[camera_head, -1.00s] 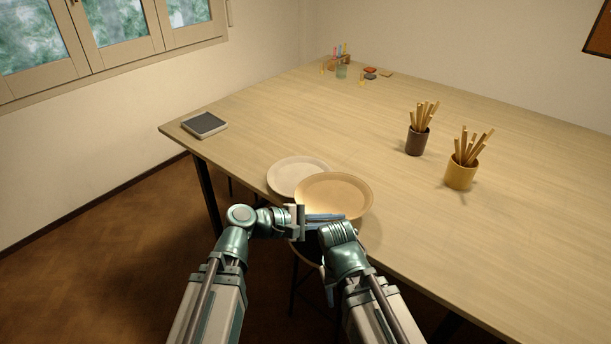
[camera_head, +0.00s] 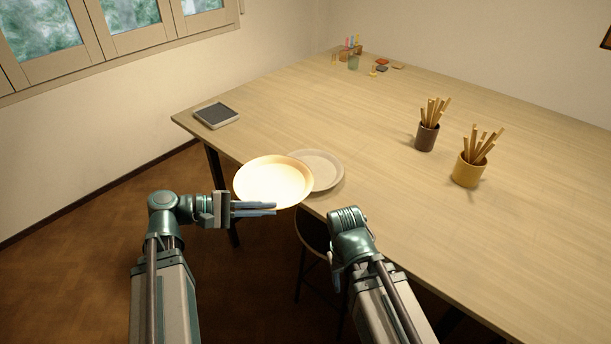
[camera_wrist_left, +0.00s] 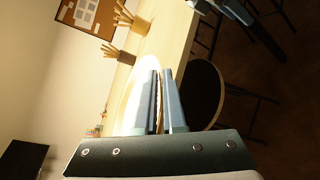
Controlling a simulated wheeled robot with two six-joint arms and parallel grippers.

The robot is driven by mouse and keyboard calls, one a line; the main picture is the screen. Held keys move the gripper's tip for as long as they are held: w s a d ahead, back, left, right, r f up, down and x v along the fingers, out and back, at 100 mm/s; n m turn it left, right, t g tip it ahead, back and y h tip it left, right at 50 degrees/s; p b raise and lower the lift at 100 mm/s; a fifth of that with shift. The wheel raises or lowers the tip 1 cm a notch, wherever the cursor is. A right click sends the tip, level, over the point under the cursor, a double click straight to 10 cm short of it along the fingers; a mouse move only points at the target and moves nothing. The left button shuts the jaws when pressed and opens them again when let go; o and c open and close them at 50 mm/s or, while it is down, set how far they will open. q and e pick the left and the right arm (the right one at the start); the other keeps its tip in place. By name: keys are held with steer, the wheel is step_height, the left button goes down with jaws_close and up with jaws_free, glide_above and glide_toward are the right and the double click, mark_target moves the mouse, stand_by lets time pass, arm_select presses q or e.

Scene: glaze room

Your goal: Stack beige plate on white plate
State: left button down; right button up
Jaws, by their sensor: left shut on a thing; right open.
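My left gripper (camera_head: 262,208) is shut on the near rim of the beige plate (camera_head: 272,181). The plate is held up at the table's front left edge, brightly lit, and partly covers the white plate in the head view. The white plate (camera_head: 324,170) lies on the table just right of and behind it. In the left wrist view, the left fingers (camera_wrist_left: 162,100) pinch the rim, with the beige plate (camera_wrist_left: 133,100) seen nearly edge-on. My right gripper (camera_head: 347,220) is in front of the table edge, right of the white plate; it holds nothing visible, and its fingertips are hard to make out.
A grey tablet-like item (camera_head: 216,115) lies at the table's left corner. A dark cup (camera_head: 426,138) and a yellow cup (camera_head: 467,172), both with sticks, stand to the right. A stool (camera_head: 312,236) is below the front edge. The table's middle is clear.

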mark_target(302, 179)
arm_select(q)
steer(key=w+d, duration=0.2)
steer(key=w, duration=0.2)
steer(key=w+d, duration=0.2)
steer(key=w, duration=0.2)
steer(key=w+d+f+b, duration=0.1)
steer(key=w+d, duration=0.1)
steer(key=w, duration=0.2)
steer(key=shift+f, duration=0.1)
steer(key=shift+w+d, duration=0.1)
steer(key=f+b, duration=0.2)
steer(key=w+f+b, duration=0.1)
steer(key=shift+d+f+b, duration=0.25)
steer(key=shift+b, duration=0.05)
steer(key=shift+f, duration=0.15)
steer(key=shift+f+b, duration=0.4)
steer(key=shift+b, duration=0.15)
steer(key=shift+f, duration=0.15)
steer(key=c, duration=1)
jaws_free()
steer(key=shift+s, duration=0.1)
